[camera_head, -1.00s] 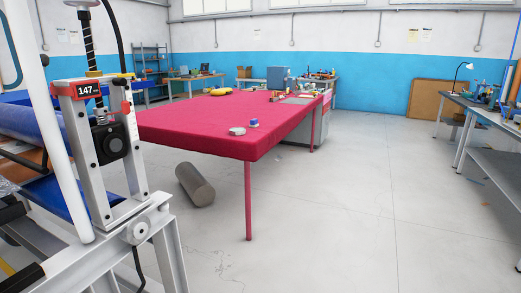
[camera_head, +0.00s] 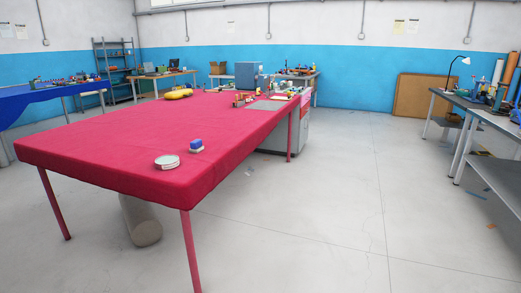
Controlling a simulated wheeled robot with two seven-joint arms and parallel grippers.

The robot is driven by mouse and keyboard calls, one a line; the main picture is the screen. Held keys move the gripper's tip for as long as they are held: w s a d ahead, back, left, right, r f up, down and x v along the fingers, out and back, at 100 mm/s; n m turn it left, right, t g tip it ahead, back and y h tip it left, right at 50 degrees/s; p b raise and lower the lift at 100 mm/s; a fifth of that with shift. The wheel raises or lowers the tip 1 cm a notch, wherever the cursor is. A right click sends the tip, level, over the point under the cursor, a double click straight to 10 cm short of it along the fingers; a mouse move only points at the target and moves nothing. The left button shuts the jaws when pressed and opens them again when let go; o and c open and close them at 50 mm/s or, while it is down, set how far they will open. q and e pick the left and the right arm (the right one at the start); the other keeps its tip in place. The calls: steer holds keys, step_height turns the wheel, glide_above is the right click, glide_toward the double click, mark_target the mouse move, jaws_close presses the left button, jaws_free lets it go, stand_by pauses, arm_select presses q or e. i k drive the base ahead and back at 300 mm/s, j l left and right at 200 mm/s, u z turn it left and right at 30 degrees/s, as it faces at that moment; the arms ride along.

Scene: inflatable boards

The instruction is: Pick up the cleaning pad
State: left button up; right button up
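A small blue-and-white block (camera_head: 196,146) lies on the red-covered table (camera_head: 120,145), near its front right part. It may be the cleaning pad, but it is too small to be sure. A round, flat, pale grey item (camera_head: 167,162) lies just left of and nearer than the block. Neither of my grippers is in view.
Yellow items (camera_head: 179,94), a grey mat (camera_head: 263,105) and small objects lie farther back on the red table. Workbenches (camera_head: 472,106) stand at the right.

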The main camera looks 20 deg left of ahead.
mark_target(196, 145)
steer(key=i+u, duration=0.3)
steer(key=i, duration=0.15)
steer(key=i+l+u, duration=0.5)
steer(key=i+u, duration=0.15)
steer(key=i, duration=0.15)
